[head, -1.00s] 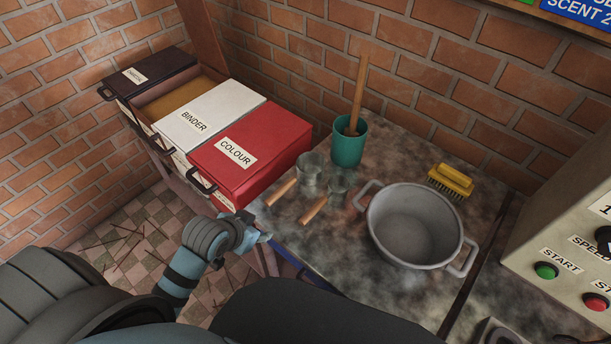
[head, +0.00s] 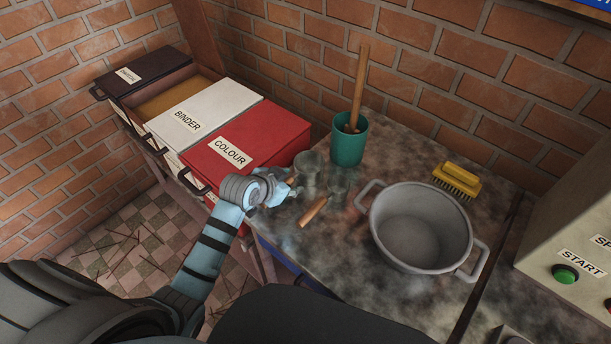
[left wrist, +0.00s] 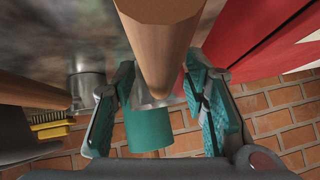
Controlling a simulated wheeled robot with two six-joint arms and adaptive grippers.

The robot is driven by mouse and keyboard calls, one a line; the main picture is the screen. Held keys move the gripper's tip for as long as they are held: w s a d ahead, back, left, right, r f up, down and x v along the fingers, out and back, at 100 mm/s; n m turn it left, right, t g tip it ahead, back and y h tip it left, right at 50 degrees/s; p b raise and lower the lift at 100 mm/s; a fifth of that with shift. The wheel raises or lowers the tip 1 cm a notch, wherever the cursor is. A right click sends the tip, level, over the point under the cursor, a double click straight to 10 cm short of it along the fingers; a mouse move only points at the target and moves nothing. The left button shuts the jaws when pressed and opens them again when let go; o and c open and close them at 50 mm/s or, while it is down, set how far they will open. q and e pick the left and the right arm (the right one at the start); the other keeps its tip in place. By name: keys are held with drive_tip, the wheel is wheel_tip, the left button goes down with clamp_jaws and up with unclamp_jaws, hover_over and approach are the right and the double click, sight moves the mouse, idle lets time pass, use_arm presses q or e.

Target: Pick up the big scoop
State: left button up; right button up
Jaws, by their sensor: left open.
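The big scoop (head: 309,170) is a grey metal cup with a wooden handle. It lies on the worktop beside the red bin, and my left gripper hides most of its handle in the head view. My left gripper (head: 287,186) is open at that handle. In the left wrist view, the wooden handle (left wrist: 160,45) runs between the open fingers (left wrist: 158,88), with a gap showing at its sides. A smaller scoop (head: 315,211) lies just to the right, and its metal cup shows in the left wrist view (left wrist: 86,84). My right gripper is not in view.
A green pot (head: 349,146) with a wooden stick stands behind the scoops. A grey two-handled pan (head: 422,228) and a yellow brush (head: 457,180) are to the right. The red COLOUR bin (head: 262,140) stands close on the left, with the brick wall behind.

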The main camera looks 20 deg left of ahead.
use_arm(q)
drive_tip(key=shift+r, duration=0.1)
clamp_jaws()
